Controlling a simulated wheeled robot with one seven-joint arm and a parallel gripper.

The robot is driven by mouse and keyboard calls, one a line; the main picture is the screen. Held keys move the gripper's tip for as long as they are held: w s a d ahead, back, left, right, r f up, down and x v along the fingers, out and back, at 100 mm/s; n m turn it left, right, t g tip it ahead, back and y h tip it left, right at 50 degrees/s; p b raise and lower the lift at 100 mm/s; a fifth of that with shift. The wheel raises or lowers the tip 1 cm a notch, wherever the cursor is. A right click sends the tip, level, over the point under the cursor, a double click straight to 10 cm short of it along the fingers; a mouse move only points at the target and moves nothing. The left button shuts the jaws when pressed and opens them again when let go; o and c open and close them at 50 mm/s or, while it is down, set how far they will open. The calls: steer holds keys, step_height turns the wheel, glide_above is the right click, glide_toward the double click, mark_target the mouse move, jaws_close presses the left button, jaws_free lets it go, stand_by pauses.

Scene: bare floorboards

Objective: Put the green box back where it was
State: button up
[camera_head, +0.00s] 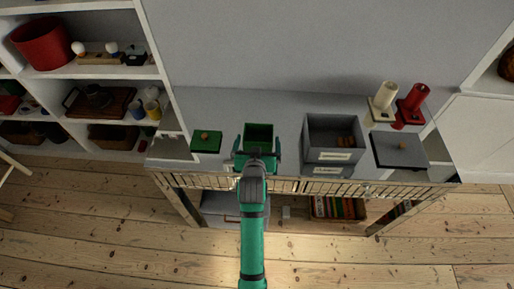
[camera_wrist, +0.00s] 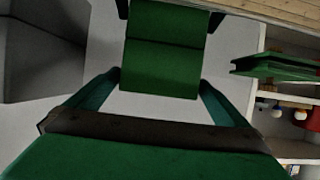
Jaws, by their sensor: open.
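The green box (camera_head: 258,133) stands upright and open-topped on the grey surface, at the middle of the head view. In the wrist view the green box (camera_wrist: 165,55) shows its green faces at the top centre. My gripper (camera_head: 258,152) is open, with one finger on each side of the box; I cannot tell whether they touch it. The box's inside is mostly dark.
A grey box (camera_head: 333,155) with brown things inside stands to the right, its grey lid (camera_head: 399,151) beside it. A cream holder (camera_head: 384,100) and a red holder (camera_head: 412,104) stand behind that lid. White shelves (camera_head: 120,72) rise at left. Grey surface is bare behind the green box.

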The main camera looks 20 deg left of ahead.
steer(key=v, duration=0.5)
steer(key=shift+f, duration=0.1)
stand_by(0.5)
